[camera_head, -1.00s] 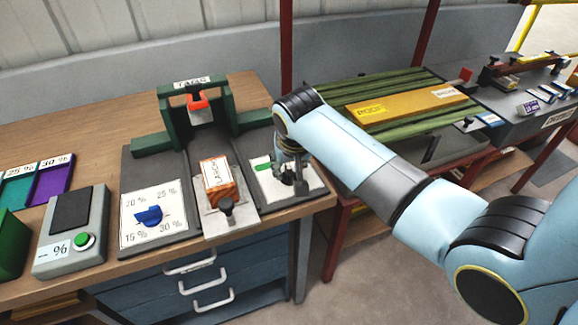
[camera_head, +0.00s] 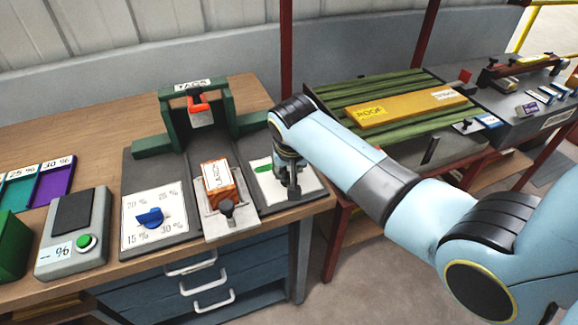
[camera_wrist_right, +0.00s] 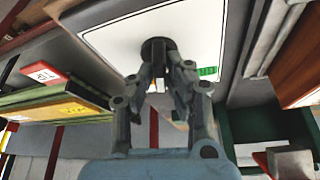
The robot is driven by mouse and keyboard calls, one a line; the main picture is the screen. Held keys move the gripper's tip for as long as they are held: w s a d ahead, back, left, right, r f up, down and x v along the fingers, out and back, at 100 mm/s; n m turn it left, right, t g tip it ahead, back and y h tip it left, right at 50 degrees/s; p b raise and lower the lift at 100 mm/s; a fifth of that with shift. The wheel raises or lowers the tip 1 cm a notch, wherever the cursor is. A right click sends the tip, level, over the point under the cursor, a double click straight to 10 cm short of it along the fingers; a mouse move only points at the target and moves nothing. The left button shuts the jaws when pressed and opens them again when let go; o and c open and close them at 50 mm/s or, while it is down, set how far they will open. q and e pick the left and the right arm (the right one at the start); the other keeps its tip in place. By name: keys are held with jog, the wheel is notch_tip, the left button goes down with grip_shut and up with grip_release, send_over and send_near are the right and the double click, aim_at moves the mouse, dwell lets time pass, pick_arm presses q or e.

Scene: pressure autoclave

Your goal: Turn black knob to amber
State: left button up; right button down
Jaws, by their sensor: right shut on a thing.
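The black knob (camera_wrist_right: 158,48) is a dark round knob on a white dial card (camera_wrist_right: 110,38), seen in the right wrist view. My right gripper (camera_wrist_right: 166,68) is shut on it, with its fingertips at the knob's sides. In the head view my right gripper (camera_head: 289,188) points down onto the white card (camera_head: 308,181) at the bench's right end and hides the knob. A green mark (camera_head: 264,167) shows on the card, and also in the right wrist view (camera_wrist_right: 207,71). No amber mark is visible on the card. My left gripper is not in view.
Left of the card are an orange block (camera_head: 221,184) on a metal slide, a blue knob (camera_head: 150,218) on a percent dial, and a grey box with a green button (camera_head: 86,242). A green frame (camera_head: 196,100) stands behind. A green-slatted table (camera_head: 375,95) lies to the right.

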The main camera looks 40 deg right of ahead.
jog(key=shift+a+r+m+p, duration=0.1)
jog(key=shift+r+m+p, duration=0.1)
jog(key=shift+m+p, duration=0.3)
jog(key=shift+m+g+h, duration=0.3)
jog(key=shift+m, duration=0.3)
jog(key=shift+f+m+h, duration=0.2)
jog(key=shift+m+h, duration=0.2)
jog(key=shift+m, duration=0.5)
jog(key=c, duration=1.3)
grip_release()
jog(key=shift+g, duration=0.3)
jog(key=shift+c, duration=0.2)
jog(key=v, duration=1.2)
